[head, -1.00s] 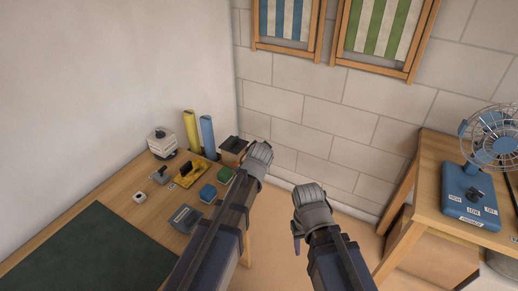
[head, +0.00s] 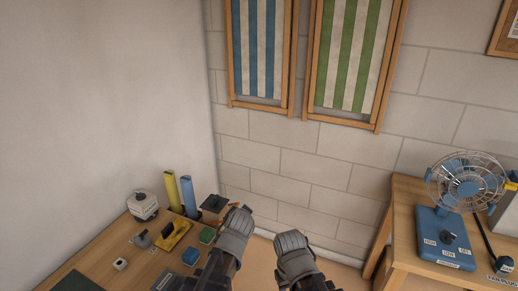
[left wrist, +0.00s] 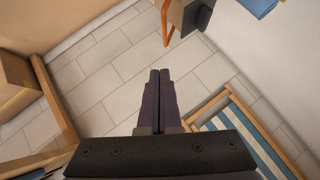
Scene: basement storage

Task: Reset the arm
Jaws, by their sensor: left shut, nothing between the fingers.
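My left arm comes in at the bottom of the head view and ends in a grey wrist in front of the wall, by the right end of the left workbench. My left gripper (left wrist: 159,75) shows in the left wrist view with its two dark fingers pressed together and nothing between them. My right arm's grey wrist (head: 293,247) is raised to the right of the left one, apart from it. Its fingers cannot be made out.
The left workbench (head: 117,248) carries a yellow roll (head: 172,189), a blue roll (head: 189,197), a green block (head: 207,235) and small tools. A blue fan (head: 443,236) stands on the right table (head: 412,207). Striped deck chairs (head: 262,50) hang on the wall.

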